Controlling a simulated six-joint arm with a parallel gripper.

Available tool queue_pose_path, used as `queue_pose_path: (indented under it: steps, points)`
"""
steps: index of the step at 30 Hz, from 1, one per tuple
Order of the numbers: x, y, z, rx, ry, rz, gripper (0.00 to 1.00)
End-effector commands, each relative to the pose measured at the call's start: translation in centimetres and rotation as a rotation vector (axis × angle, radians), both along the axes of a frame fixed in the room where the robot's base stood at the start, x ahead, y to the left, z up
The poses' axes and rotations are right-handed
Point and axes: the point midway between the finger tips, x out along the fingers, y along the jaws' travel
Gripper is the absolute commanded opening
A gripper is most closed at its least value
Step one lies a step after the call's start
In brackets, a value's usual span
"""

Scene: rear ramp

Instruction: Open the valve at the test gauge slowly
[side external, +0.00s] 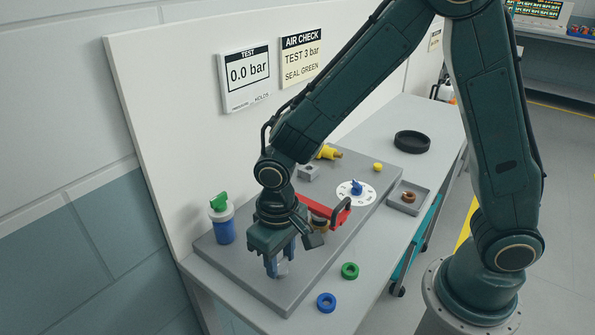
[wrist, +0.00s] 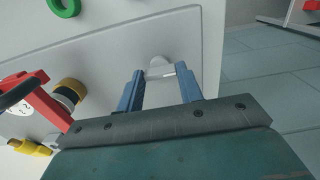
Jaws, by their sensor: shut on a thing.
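The test gauge display (side external: 248,77) on the back panel reads 0.0 bar. My gripper (side external: 279,268) is low over the near left part of the grey plate. In the wrist view, its two blue-grey fingers (wrist: 159,70) are on either side of a small pale grey knob (wrist: 158,66), and they are shut on it. A thin light pin shows at the knob's right side. The fingers mostly hide the knob in the side view. A red lever-like part (side external: 324,209) is just right of my gripper, and it also shows at the left of the wrist view (wrist: 40,101).
A green ring (side external: 349,270) and a blue ring (side external: 326,302) lie at the front. Beyond are a white dial disc (side external: 346,196), a small tray (side external: 421,198) and a black ring (side external: 412,142).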

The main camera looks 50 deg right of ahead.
Motion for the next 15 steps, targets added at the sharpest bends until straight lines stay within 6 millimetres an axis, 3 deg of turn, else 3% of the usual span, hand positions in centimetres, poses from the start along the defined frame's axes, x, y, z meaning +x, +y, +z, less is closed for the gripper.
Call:
queue_pose_path:
  steps: [15]
  points:
    - [0.02,0.02,0.05,0.001,0.000,0.297,0.14]
